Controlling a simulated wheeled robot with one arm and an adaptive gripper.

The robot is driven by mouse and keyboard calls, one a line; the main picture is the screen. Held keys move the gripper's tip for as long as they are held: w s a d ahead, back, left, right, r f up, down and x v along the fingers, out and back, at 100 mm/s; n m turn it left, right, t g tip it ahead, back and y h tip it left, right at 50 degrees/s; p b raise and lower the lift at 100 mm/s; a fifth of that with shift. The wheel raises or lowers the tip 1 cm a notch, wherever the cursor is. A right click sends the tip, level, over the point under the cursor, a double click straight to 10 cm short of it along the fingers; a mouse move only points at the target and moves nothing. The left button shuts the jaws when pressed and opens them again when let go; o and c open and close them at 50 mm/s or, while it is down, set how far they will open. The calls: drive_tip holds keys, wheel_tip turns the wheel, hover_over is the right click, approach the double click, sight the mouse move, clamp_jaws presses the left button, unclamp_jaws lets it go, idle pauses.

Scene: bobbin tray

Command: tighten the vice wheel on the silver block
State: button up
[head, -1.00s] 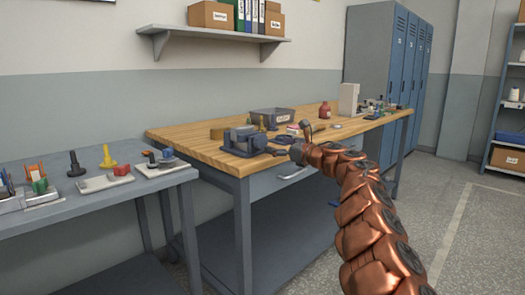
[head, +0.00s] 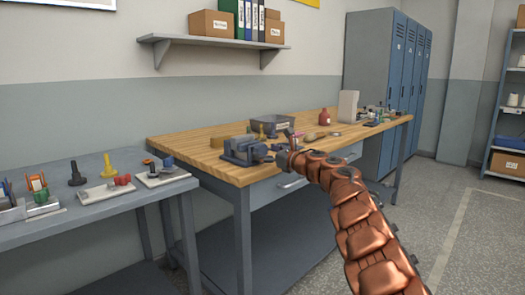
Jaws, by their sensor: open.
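A small blue-grey vice (head: 241,151) stands at the near left corner of the wooden workbench (head: 195,154). A silver-grey block seems to sit in its jaws, but it is too small to make out well. The vice wheel is on the right side of the vice, partly hidden by or close to my gripper. My gripper (head: 287,146), at the end of my copper-coloured arm, is just right of the vice over the bench's front edge. It is open; I cannot tell whether it touches the wheel.
A grey bin (head: 271,123), a red bottle (head: 325,116) and a white box (head: 348,106) stand farther back on the bench. A grey side table (head: 110,205) with several small tools and trays is at the left. The floor at right is clear.

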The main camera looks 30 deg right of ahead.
drive_tip(key=shift+x, duration=1.1)
drive_tip(key=c, duration=1.2)
